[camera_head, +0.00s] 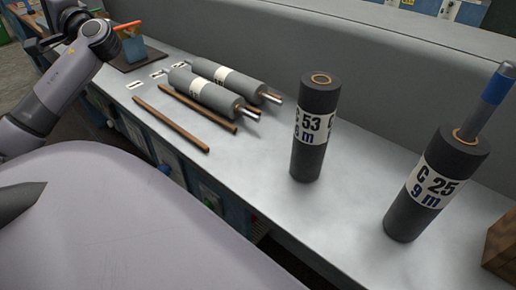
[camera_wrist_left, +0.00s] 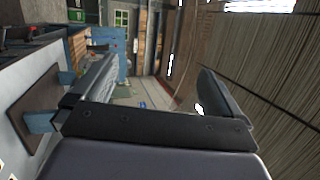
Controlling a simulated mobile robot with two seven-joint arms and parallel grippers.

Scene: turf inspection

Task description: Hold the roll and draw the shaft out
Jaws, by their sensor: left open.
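A dark grey roll marked C 25 9 m (camera_head: 431,187) stands upright at the right of the bench in the head view, slightly tilted in the picture. A grey shaft with a blue band (camera_head: 487,102) sticks up out of its top. A second upright roll marked C 53 (camera_head: 315,150) stands left of it; its top shows a ringed core and no shaft. Two lighter grey rolls (camera_head: 205,94) (camera_head: 238,81) lie at the back, metal ends protruding to the right. My left gripper (camera_wrist_left: 157,70) is open and empty, far from the upright rolls. My right gripper is not in view.
The grey bench (camera_head: 262,178) has clear room between the lying rolls and the C 53 roll. Brown rods (camera_head: 170,124) lie in front of the lying rolls. A brown block (camera_head: 500,247) is at the right edge. A blue holder (camera_head: 137,50) stands at the far left.

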